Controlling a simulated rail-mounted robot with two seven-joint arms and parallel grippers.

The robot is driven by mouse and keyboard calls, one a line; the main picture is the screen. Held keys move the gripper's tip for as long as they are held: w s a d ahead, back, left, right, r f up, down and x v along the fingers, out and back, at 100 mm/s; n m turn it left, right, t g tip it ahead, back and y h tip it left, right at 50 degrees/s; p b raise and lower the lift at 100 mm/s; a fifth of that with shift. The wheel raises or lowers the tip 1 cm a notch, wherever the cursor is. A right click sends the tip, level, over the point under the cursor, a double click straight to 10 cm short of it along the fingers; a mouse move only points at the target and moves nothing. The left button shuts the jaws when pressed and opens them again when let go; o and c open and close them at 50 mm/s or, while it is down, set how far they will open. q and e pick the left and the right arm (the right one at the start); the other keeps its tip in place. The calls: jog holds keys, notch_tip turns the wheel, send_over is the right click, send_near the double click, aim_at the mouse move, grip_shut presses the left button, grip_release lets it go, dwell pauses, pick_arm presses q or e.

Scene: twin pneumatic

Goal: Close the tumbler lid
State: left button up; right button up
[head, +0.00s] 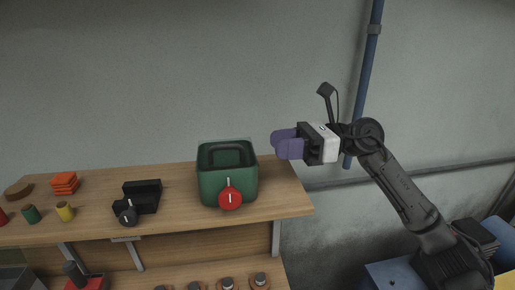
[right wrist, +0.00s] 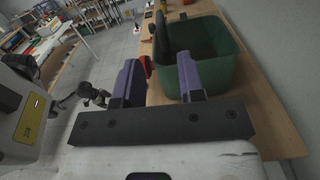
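The tumbler (head: 227,185) is a green, rounded square tub with a red knob (head: 230,199) on its front, standing near the shelf's right end. Its top looks open, with a dark frame-like shape inside; I cannot make out the lid clearly. My right gripper (head: 285,146) is to the right of the tumbler and slightly above its rim, apart from it. In the right wrist view the purple fingers (right wrist: 158,62) are spread and empty, with the green tumbler (right wrist: 225,72) just beyond them. A dark upright piece (right wrist: 162,38) shows at its left side, possibly the lid. My left gripper is not in view.
The wooden shelf (head: 100,216) holds a black block with a dark knob (head: 127,212), orange stacked pieces (head: 65,183), and small green and yellow cylinders (head: 65,211). A blue pipe (head: 369,60) runs up the wall behind my right arm. Space above the shelf is clear.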

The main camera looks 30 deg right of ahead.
jog(key=v, duration=0.5)
dwell(0.4)
jog(key=shift+d, duration=0.1)
